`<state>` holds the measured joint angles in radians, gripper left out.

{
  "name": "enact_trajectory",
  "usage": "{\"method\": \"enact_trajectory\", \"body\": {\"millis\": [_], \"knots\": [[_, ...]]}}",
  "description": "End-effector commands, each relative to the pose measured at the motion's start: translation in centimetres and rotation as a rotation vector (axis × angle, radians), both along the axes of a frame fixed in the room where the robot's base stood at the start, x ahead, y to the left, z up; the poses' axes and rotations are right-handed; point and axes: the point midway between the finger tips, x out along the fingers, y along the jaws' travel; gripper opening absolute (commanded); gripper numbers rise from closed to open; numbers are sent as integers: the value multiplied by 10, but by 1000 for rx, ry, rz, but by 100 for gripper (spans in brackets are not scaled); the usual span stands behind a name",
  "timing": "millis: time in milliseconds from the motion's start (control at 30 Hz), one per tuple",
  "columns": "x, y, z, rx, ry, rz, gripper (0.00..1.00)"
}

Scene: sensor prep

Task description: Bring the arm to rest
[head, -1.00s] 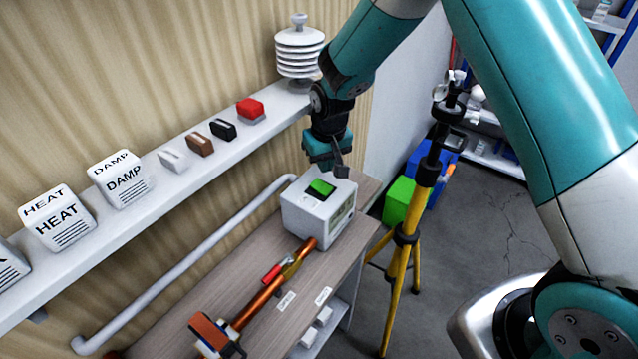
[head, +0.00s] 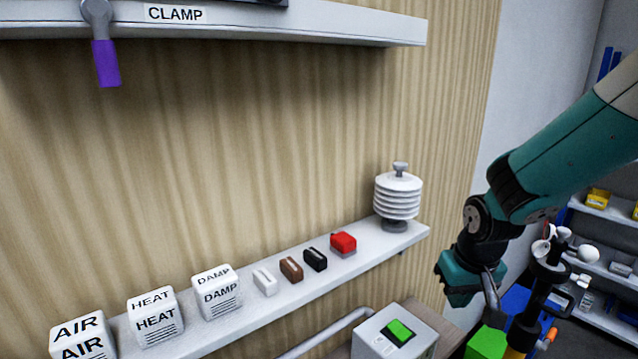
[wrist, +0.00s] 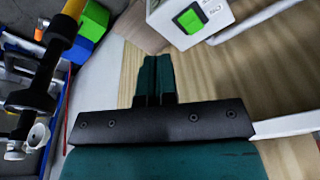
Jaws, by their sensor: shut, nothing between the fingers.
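My gripper (head: 466,287) hangs at the right of the head view, beyond the right end of the lower shelf. In the wrist view its two teal fingers (wrist: 155,80) lie side by side, shut, with nothing between them. The white box with a green button (head: 397,338) is below and to the left of the gripper in the head view; its lower part is cut off by the frame. The box also shows at the top of the wrist view (wrist: 214,38). The gripper is apart from it.
The lower shelf (head: 240,316) carries AIR, HEAT and DAMP boxes, several small blocks and a white finned shield (head: 397,195). A tripod with a cup head (head: 545,270) stands just right of the gripper. An upper shelf (head: 300,22) has a CLAMP label and a purple-handled lever (head: 105,62).

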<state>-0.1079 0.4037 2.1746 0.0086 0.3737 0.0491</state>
Motion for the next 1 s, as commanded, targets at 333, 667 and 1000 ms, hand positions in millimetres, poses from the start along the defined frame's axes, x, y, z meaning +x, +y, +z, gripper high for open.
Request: {"method": "enact_trajectory", "body": {"millis": [333, 667, 1000], "knots": [[-122, -44, 49, -1, -46, -58, 0], [-190, 76, 21, 236, 34, 398, 0], [-230, 105, 27, 289, 78, 591, 0]]}}
